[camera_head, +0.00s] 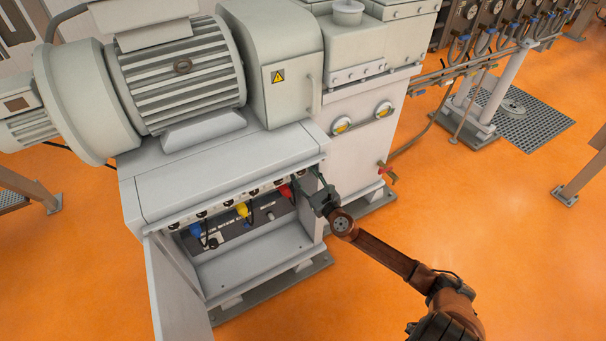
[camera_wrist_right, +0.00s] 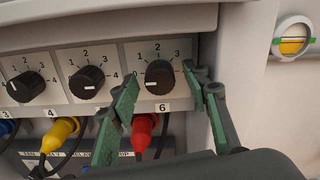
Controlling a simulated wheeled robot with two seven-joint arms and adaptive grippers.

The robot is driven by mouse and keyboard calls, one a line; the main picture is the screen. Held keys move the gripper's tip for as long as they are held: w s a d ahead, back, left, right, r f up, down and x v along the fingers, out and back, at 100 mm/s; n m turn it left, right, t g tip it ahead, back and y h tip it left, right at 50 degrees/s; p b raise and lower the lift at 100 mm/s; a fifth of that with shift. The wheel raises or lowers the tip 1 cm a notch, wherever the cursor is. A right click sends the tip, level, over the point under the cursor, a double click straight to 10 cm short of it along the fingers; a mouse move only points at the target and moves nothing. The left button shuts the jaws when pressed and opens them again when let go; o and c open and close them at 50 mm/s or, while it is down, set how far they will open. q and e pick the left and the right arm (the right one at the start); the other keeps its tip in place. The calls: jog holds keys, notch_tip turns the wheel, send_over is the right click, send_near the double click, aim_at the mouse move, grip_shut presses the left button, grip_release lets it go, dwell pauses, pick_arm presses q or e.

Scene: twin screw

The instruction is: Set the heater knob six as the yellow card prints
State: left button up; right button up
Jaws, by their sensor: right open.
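Heater knob six (camera_wrist_right: 160,77) is a black round knob above the "6" label, at the right end of the row in the right wrist view. A pale mark shows at its lower left. In the head view the right gripper (camera_head: 320,197) is at the right end of the cabinet's knob panel. No printed yellow card can be made out. My left gripper is out of view.
Two more black knobs (camera_wrist_right: 87,82) stand to the left. Below hang a yellow plug (camera_wrist_right: 60,134) and a red plug (camera_wrist_right: 143,132) with cables. The cabinet door (camera_head: 175,292) is open at the left.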

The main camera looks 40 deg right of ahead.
jog(key=shift+c, duration=0.2)
jog(key=c, duration=1.1)
